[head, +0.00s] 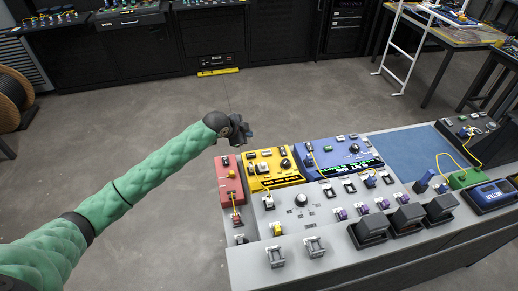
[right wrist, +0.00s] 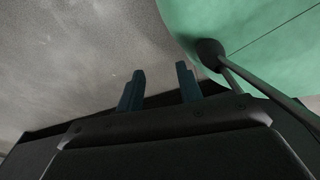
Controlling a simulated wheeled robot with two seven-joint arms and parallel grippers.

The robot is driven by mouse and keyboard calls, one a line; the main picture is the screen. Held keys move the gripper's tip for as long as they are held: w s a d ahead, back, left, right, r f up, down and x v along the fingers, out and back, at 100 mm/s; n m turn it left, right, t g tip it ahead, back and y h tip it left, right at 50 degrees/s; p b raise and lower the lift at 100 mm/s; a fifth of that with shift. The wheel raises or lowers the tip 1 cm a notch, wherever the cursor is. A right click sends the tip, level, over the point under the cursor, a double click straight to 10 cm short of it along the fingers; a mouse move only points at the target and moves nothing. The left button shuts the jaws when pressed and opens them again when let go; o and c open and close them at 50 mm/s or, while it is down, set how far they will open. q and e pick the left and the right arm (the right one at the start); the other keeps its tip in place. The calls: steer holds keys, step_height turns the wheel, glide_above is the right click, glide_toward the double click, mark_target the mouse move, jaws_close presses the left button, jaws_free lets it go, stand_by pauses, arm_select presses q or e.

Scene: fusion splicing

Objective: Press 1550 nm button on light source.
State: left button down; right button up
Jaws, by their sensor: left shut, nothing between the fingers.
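A yellow instrument (head: 272,168) with small buttons, a dark knob and a display stands at the bench's back left. A larger blue instrument (head: 341,157) with a green lit display stands to its right. The labels are too small to read, so I cannot tell which is the light source or which is its 1550 nm button. My left gripper (head: 247,130) is shut and empty, above and behind the yellow instrument, apart from it. My right gripper (right wrist: 158,88) has its two blue fingers apart with nothing between them, and shows only in the right wrist view.
A red box (head: 229,178) stands left of the yellow instrument. A grey panel (head: 322,214) with a knob and several connectors lies in front. Several dark blocks (head: 407,215) line the front right, near a blue mat (head: 410,152) and a green device (head: 464,178). Open floor lies behind the bench.

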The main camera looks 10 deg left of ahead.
mark_target(249, 156)
arm_select(q)
steer(key=shift+r, duration=0.15)
arm_select(e)
steer(key=shift+w+d, duration=0.1)
steer(key=shift+w, duration=0.05)
steer(key=shift+r, duration=0.1)
